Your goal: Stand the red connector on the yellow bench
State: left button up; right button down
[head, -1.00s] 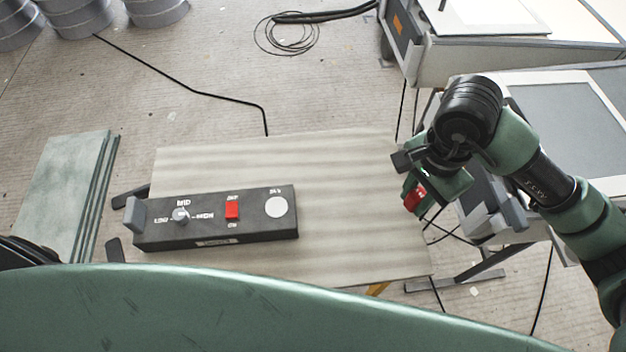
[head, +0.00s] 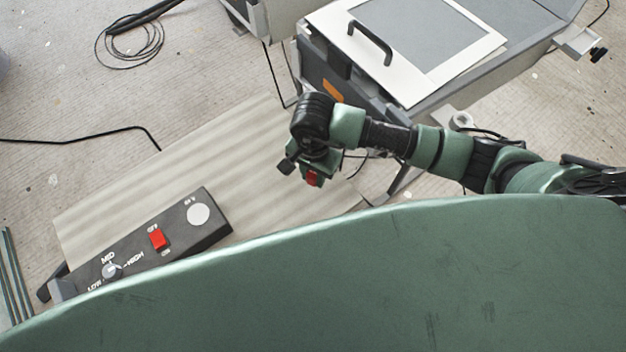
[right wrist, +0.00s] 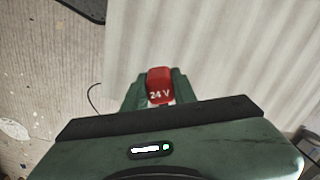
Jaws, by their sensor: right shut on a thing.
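The red connector (right wrist: 159,84), marked "24 V", is between the fingers of my right gripper (right wrist: 154,96) in the right wrist view. In the head view the same red connector shows small, below the wrist of my right gripper (head: 309,176). The right gripper is shut on it and holds it over or near the right end of a pale striped board. How high it is above the board I cannot tell. No yellow bench shows clearly in the current frames. My left gripper is not in view.
The pale board (head: 130,178) carries a black control box (head: 184,229) with a dial, a red switch and a white button. A grey cabinet with a handled white-framed panel (head: 404,85) stands behind my right arm. Black cable coils (head: 133,45) lie on the floor.

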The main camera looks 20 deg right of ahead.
aim_at(313, 190)
notch_tip(313, 190, down, 5)
jog(key=shift+r, duration=0.1)
jog(key=shift+w+f, duration=0.1)
jog(key=shift+f, duration=0.15)
jog(key=shift+f, duration=0.2)
jog(key=c, duration=1.1)
grip_release()
jog(key=shift+c, duration=0.2)
jog(key=shift+r, duration=0.1)
